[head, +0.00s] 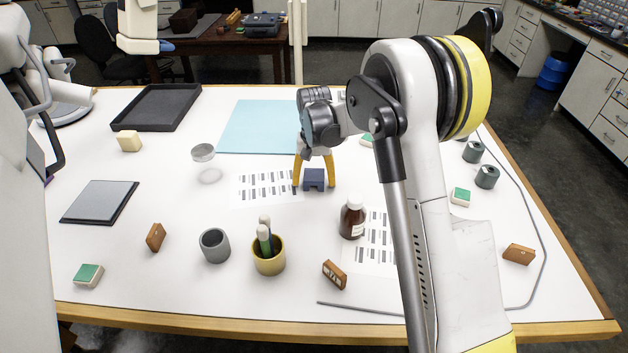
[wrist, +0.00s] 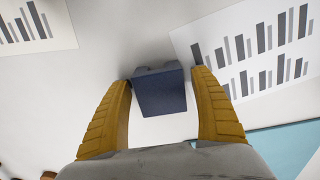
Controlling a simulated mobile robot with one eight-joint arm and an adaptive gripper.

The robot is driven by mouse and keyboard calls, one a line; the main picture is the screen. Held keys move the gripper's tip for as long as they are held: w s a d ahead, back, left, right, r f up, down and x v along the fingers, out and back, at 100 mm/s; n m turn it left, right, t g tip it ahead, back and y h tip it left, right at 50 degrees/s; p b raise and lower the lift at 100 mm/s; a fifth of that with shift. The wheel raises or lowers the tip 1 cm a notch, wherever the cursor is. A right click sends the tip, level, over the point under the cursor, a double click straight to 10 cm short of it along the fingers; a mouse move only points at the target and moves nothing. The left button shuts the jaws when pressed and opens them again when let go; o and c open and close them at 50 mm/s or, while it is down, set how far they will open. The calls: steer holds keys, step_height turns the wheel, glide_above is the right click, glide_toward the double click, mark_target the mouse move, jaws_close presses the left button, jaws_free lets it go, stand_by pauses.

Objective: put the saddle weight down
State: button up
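The saddle weight (head: 314,180) is a small dark blue block with a notch in its top. It appears to rest on the white table, close to a printed sheet. My gripper (head: 314,186) points down over it, with one yellow finger on each side. A narrow gap shows between the block and each finger in the head view. In the wrist view, the saddle weight (wrist: 160,92) sits between the fingertips of my gripper (wrist: 162,76), nearer the left finger. The gripper looks open around it. Whether its underside fully touches the table is hard to see.
A printed sheet (head: 262,188) lies left of the weight and a light blue mat (head: 255,125) behind it. A brown bottle (head: 352,218) and an ochre pen cup (head: 268,262) stand in front. A black tray (head: 142,124) is at the back left.

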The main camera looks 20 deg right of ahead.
mark_target(314, 176)
step_height(314, 176, up, 12)
steer(key=p, duration=0.3)
steer(key=s+r+t, duration=0.2)
steer(key=s+r, duration=0.5)
steer(key=s+n+t, duration=0.3)
steer(key=s+t, duration=0.2)
steer(key=s, duration=1.7)
steer(key=shift+s+r+n, duration=0.3)
steer(key=shift+s+r, duration=0.05)
steer(key=shift+s, duration=0.05)
step_height(314, 176, down, 6)
steer(key=b, duration=0.5)
steer(key=shift+b, duration=0.4)
